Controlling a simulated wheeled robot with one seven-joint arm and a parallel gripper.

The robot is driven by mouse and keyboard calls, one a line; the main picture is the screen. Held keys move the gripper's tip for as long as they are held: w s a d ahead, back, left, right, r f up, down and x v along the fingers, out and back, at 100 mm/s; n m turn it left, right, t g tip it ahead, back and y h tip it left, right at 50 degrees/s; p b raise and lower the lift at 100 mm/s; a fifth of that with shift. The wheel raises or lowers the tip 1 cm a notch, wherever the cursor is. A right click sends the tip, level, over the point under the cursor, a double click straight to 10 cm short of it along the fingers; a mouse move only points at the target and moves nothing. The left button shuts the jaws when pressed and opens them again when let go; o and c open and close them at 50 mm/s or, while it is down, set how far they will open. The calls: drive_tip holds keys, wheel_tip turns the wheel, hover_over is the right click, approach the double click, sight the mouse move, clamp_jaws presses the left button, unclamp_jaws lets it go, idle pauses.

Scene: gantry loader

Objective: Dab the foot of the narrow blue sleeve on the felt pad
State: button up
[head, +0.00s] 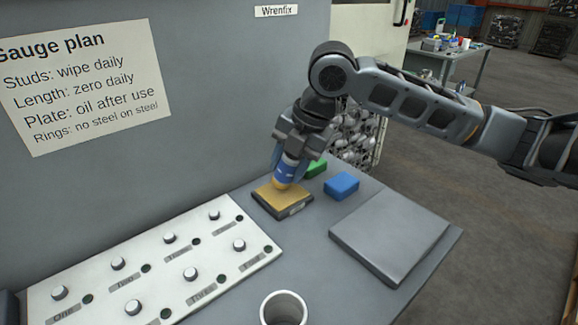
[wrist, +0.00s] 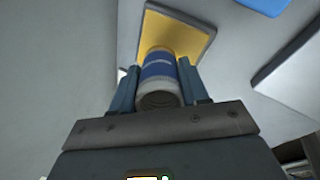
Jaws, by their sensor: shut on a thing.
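My gripper (head: 289,158) points down and is shut on the narrow blue sleeve (head: 285,173). The sleeve is a short cylinder with a blue band, a grey upper end and a yellowish foot. It stands close to upright, foot down, over the back part of the tan felt pad (head: 290,199), which lies on a dark base. The foot is at or very near the pad; I cannot tell whether it touches. In the wrist view the sleeve (wrist: 158,70) sits between both fingers, its ribbed near end facing me, with the pad (wrist: 180,34) beyond it.
A blue block (head: 342,185) and a green block (head: 316,169) lie just behind and right of the pad. A grey plate (head: 392,236) is at right. A white board (head: 150,262) with several studs is at left.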

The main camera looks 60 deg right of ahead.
drive_tip(key=shift+r+p, duration=1.55)
drive_tip(key=shift+r, duration=1)
